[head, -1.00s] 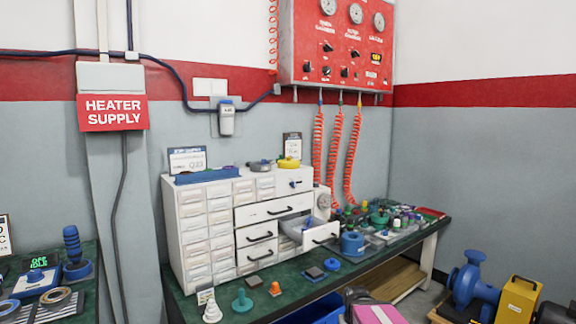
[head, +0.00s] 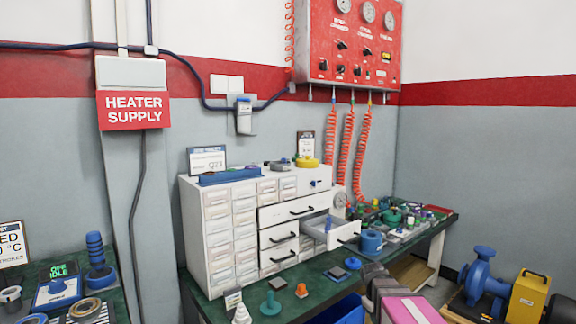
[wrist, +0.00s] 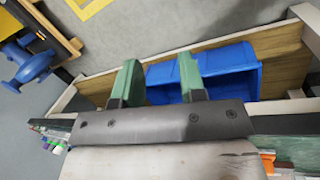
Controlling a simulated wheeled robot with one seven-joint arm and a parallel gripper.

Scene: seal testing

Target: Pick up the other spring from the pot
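My gripper (wrist: 157,78) is open, its two green fingers apart with nothing between them in the wrist view. It points down past the bench edge, over a blue bin and the floor. My arm (head: 405,302) shows pink and grey at the bottom of the head view, in front of the bench. A blue round container (head: 371,242) stands on the bench by the open drawer; it may be the pot, but I cannot tell. No spring can be made out in either view.
A white drawer cabinet (head: 225,235) stands on the green bench, with one drawer (head: 330,229) pulled out. Small parts crowd the bench's right end. The blue bin (wrist: 225,72) sits below. A blue pump (head: 482,280) and yellow box (head: 525,298) stand at right.

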